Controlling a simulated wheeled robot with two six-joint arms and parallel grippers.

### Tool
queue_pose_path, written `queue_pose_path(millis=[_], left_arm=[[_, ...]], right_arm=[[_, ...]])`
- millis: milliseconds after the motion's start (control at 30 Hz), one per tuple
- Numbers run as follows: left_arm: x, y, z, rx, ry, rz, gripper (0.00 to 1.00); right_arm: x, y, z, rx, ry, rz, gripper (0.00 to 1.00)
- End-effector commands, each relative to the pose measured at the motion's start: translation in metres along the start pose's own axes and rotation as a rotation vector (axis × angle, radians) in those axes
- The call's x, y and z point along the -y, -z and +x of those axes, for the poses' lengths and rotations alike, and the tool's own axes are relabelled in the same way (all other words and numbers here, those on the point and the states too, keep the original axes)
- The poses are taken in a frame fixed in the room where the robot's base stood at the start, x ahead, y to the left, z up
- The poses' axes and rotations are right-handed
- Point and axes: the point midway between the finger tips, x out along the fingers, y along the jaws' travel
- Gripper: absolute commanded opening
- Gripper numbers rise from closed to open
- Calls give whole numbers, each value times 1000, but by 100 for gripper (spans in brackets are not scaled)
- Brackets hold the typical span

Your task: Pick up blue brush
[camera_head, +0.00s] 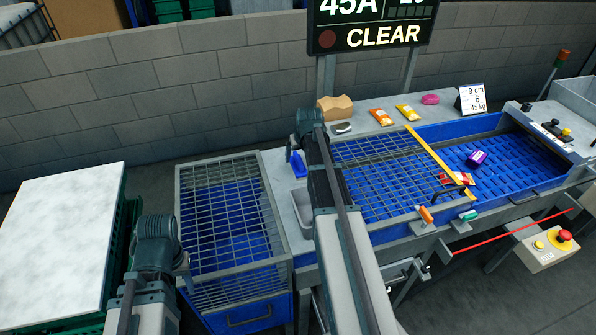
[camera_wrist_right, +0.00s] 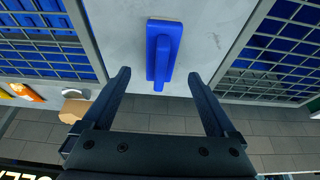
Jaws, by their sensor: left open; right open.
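The blue brush (camera_head: 298,166) lies on the grey counter strip between the two mesh-covered bins. In the right wrist view the blue brush (camera_wrist_right: 163,50) shows its long back and a raised handle, with its near end between the fingertips in the picture. My right gripper (camera_wrist_right: 158,76) is open and empty, above the brush and apart from it. In the head view my right arm hides part of the counter beside the brush. My left gripper (camera_head: 186,272) is open, low at the left bin's near left side, away from the brush and only partly visible.
A grey basin (camera_head: 301,198) is set in the counter near the brush. Orange and yellow packets (camera_head: 380,116), a tan block (camera_head: 336,108) and a pink item (camera_head: 430,99) lie on the back ledge. A purple package (camera_head: 477,158) sits on the blue belt at right.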

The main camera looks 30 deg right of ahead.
Motion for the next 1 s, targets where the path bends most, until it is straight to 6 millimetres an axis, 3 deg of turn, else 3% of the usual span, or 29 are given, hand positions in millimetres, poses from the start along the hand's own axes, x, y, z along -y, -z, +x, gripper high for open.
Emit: queue_pose_path(millis=[167, 533, 833, 867, 1000], left_arm=[[0, 0, 5, 0, 0, 0, 47], [-4, 3, 46, 0, 0, -2, 47], [-4, 3, 47, 0, 0, -2, 47], [-4, 3, 47, 0, 0, -2, 47], [-4, 3, 47, 0, 0, -2, 47]], right_arm=[[0, 0, 5, 0, 0, 0, 92], [1, -2, 49, 0, 0, -1, 92], [1, 0, 51, 0, 0, 0, 92], [1, 0, 51, 0, 0, 0, 91], [1, 0, 51, 0, 0, 0, 66]])
